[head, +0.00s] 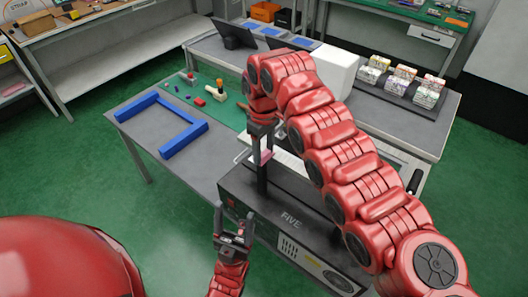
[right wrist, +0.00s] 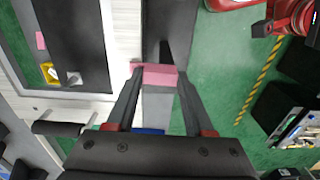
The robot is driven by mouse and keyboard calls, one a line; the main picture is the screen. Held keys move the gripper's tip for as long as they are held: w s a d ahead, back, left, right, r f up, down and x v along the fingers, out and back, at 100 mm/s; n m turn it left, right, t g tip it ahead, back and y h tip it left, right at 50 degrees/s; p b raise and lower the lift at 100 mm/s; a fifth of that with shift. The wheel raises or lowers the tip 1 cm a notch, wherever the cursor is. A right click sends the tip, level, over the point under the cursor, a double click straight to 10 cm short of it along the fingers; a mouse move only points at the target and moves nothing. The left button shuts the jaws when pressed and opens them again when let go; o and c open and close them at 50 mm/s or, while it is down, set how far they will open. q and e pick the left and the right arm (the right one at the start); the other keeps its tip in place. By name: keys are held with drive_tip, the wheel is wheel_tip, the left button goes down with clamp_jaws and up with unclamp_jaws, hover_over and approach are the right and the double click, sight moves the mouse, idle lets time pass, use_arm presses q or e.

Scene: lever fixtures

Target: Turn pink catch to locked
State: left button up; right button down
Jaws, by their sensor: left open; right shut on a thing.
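The pink catch (head: 264,156) shows as a small pink piece at the top of a dark post, beside the dark box marked FIVE (head: 291,219). My right gripper (head: 262,145) comes down on it from above and partly hides it. In the right wrist view the pink catch (right wrist: 157,75) lies between the two fingertips, and the right gripper (right wrist: 155,80) is shut on it. Whether the catch stands locked or unlocked cannot be told.
A blue U-shaped frame (head: 160,98) lies on the table at the left. A green mat (head: 228,108) with small tools is behind it. A white box (head: 335,68) and a tray of packets (head: 402,88) stand farther back. Green floor (head: 70,190) is clear at left.

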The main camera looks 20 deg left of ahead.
idle(0.3)
drive_tip(key=shift+c, duration=1.4)
unclamp_jaws()
wheel_tip(320, 180, up, 9)
wheel_tip(320, 180, up, 7)
drive_tip(key=p, duration=0.6)
hover_over(264, 154)
drive_tip(key=shift+r+p, duration=0.7)
drive_tip(key=shift+p, duration=0.05)
